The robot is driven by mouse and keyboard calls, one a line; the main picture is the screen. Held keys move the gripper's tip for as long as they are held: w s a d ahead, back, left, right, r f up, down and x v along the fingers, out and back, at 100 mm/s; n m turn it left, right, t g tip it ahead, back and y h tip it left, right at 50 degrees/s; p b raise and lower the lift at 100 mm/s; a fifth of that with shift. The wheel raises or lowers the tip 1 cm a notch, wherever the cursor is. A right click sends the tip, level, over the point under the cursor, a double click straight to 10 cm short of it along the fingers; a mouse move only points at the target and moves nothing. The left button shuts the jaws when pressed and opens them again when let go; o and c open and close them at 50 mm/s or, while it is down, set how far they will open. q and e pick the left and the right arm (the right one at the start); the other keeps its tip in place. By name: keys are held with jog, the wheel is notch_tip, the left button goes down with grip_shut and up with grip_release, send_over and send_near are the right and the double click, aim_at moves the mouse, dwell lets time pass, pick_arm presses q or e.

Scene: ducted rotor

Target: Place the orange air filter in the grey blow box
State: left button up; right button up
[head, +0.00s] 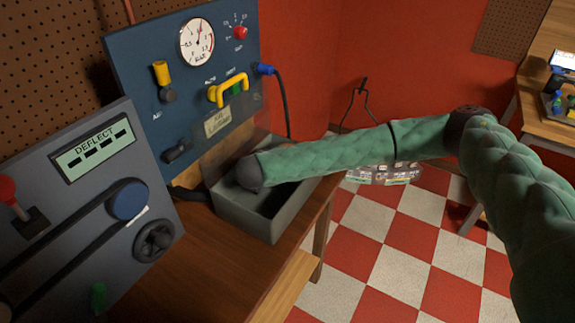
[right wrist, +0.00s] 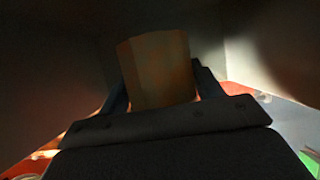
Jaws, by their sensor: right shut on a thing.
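The grey blow box (head: 238,218) is an open-topped box on the wooden bench, below the blue panel. My right arm reaches in from the right, and its dark wrist is over the box opening. My right gripper (right wrist: 162,88) is shut on the orange air filter (right wrist: 157,68), a dim, blocky orange-tan piece between the two fingers in the right wrist view. Dark grey surfaces, apparently the box walls, surround it there. The filter and gripper fingers are hidden in the head view. I cannot tell whether the filter touches the box floor. My left gripper is not in view.
The blue panel (head: 130,60) with a gauge (head: 196,43), yellow handle (head: 232,88) and blue cable plug (head: 265,69) stands behind the box. A grey DEFLECT panel (head: 60,200) with belt and knobs stands at left. The bench (head: 215,275) in front is clear.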

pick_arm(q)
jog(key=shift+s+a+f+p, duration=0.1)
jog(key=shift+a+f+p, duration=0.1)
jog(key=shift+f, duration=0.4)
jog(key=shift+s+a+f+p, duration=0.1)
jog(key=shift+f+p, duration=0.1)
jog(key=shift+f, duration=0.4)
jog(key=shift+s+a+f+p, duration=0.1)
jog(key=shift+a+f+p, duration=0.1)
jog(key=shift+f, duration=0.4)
pick_arm(e)
jog(key=shift+f, duration=1.9)
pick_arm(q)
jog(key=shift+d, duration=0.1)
pick_arm(e)
jog(key=shift+f, duration=0.1)
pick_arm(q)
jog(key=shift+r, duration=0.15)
pick_arm(e)
jog(key=o, duration=1)
jog(key=shift+o, duration=0.2)
